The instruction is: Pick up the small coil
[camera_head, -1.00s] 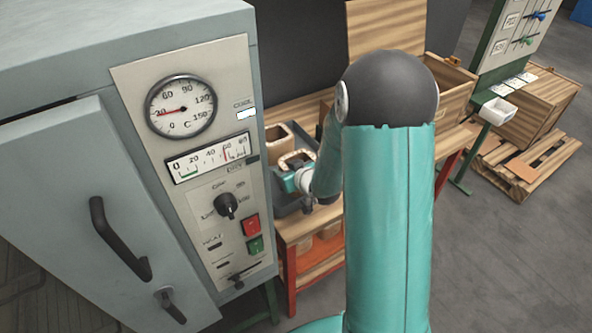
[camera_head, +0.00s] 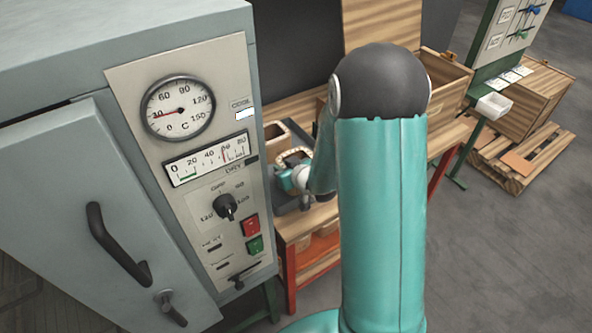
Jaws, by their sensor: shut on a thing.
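The small coil (camera_head: 294,155) is a tan, ring-shaped piece at the grey tray (camera_head: 279,199) on the wooden bench. I cannot tell whether the coil touches the tray. A second tan coil (camera_head: 275,142) stands just behind and left of it in the tray.
A grey oven cabinet (camera_head: 215,120) with gauges, a knob and door handles stands close on the left. An open wooden crate (camera_head: 447,88) is on the bench to the right. A green panel stand with a white bin (camera_head: 493,105) and a pallet (camera_head: 530,160) stand farther right.

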